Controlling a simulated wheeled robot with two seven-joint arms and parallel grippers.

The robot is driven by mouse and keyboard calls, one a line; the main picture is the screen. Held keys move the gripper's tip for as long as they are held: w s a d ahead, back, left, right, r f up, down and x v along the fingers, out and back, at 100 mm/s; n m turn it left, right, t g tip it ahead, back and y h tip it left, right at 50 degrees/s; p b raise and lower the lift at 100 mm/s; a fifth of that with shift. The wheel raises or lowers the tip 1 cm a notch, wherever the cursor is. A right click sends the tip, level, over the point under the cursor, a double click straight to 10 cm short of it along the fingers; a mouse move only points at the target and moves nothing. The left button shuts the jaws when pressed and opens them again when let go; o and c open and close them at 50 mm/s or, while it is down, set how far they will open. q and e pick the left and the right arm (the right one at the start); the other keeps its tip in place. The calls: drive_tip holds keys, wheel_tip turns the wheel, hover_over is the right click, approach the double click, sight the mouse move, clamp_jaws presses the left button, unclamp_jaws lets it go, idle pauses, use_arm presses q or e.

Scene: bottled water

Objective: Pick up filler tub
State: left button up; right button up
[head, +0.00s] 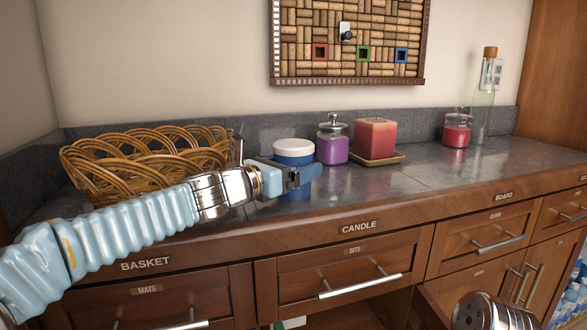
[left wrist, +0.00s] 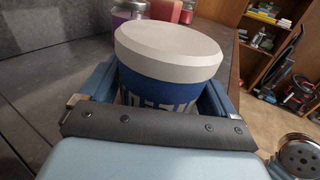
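The filler tub, a blue tub with a white lid (head: 294,152), stands upright on the counter near its front edge. In the left wrist view the tub (left wrist: 165,95) sits between my left gripper's two blue fingers, with pale lettering low on its side. My left gripper (head: 302,177) reaches it from the left, fingers wide apart, one on each side. Whether the fingers touch the tub is hard to tell. My right gripper's fingers are not in view.
A wicker basket (head: 145,160) stands behind my left arm. A purple jar candle (head: 332,149) and a red candle on a wooden tray (head: 401,157) stand right of the tub. A red jar (head: 456,134) and a glass bottle (head: 483,112) are farther right. The counter's front right is clear.

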use_arm(q)
drive_tip(key=c, duration=1.2)
drive_tip(key=shift+r, duration=0.15)
drive_tip(key=shift+c, duration=0.7)
